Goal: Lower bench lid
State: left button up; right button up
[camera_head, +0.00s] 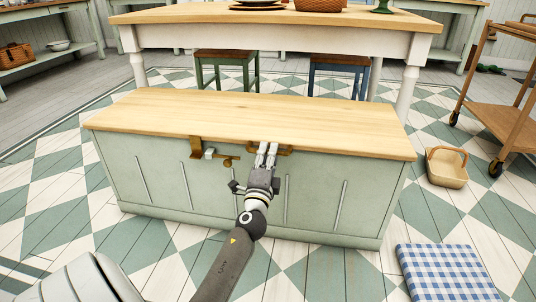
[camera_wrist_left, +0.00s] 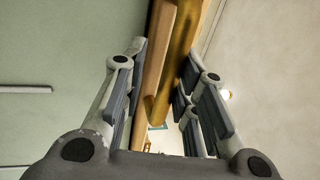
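The bench (camera_head: 150,175) is a pale green panelled box. Its light wooden lid (camera_head: 235,110) lies flat across the top, with no clear gap visible below it. A brass handle (camera_head: 286,150) sits at the lid's front edge. My left gripper (camera_head: 267,150) is at this handle, in front of the bench. In the left wrist view, its fingers (camera_wrist_left: 162,105) are apart, with the brass handle (camera_wrist_left: 178,65) and the lid's wooden edge (camera_wrist_left: 154,75) between them. Contact with the handle is not clear. My right gripper is not in view.
A brass latch (camera_head: 196,147) hangs on the bench front, left of my gripper. A table (camera_head: 280,17) with stools stands behind. A wicker basket (camera_head: 446,167), wooden trolley (camera_head: 508,90) and blue checked cushion (camera_head: 448,273) are at right. The floor left of the bench is clear.

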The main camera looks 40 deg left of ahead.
pick_arm(q)
jog(key=shift+a+r, duration=0.15)
jog(key=shift+r, duration=0.4)
jog(key=r, duration=0.9)
jog(key=shift+d, duration=0.2)
